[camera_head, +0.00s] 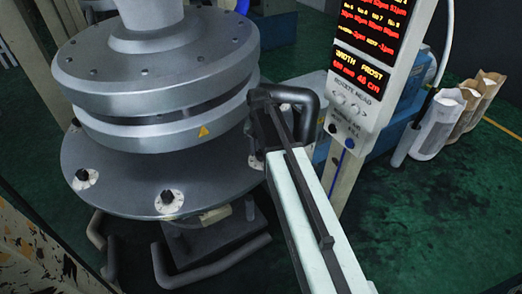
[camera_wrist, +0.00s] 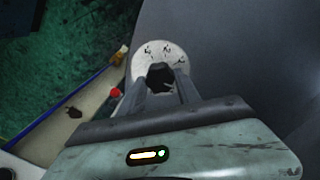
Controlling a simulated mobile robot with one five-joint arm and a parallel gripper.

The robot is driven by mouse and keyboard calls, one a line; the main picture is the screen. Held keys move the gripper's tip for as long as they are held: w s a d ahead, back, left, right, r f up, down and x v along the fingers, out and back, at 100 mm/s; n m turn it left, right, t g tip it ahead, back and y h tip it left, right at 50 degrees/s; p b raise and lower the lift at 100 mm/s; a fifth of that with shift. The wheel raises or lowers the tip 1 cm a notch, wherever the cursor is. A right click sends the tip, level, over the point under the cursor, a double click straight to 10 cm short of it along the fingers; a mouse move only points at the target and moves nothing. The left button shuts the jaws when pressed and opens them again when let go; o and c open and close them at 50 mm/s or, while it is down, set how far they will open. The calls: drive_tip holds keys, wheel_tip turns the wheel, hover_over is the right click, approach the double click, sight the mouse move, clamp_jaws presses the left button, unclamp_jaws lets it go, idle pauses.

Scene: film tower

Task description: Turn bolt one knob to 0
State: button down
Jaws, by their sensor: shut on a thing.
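In the wrist view a white round dial (camera_wrist: 147,60) with small dark marks sits on a grey metal surface. A black knob (camera_wrist: 160,75) stands at its centre. My gripper (camera_wrist: 161,84) has a finger on each side of this knob and is shut on it. The marks are too small to read, so I cannot tell the setting. In the head view my arm reaches to the right edge of the round grey plate and hides most of this knob. Two other black knobs on white dials show on the plate, one at left (camera_head: 83,176) and one at front (camera_head: 168,198).
A thick grey disc stack (camera_head: 160,75) rises above the plate (camera_head: 120,190). A display post (camera_head: 365,60) with red digits stands close right of my arm. Bent grey handles (camera_head: 215,262) stick out below the plate. Paper sacks (camera_head: 437,125) stand at far right.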

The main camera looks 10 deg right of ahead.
sight(260, 152)
drive_tip(key=shift+n, duration=0.5)
drive_tip(key=c, duration=0.9)
unclamp_jaws()
drive_tip(key=shift+o, duration=0.2)
wheel_tip(260, 152, up, 8)
drive_tip(key=p, duration=0.8)
drive_tip(key=shift+a, duration=0.1)
drive_tip(key=shift+f, duration=0.15)
drive_tip(key=s+f+n+b, duration=0.1)
drive_tip(key=s+f+b, duration=0.1)
drive_tip(key=s, duration=0.5)
drive_tip(key=s+f+n+b, duration=0.2)
drive_tip(key=s, duration=0.5)
drive_tip(key=shift+a+f+b, duration=0.15)
drive_tip(key=shift+b, duration=0.15)
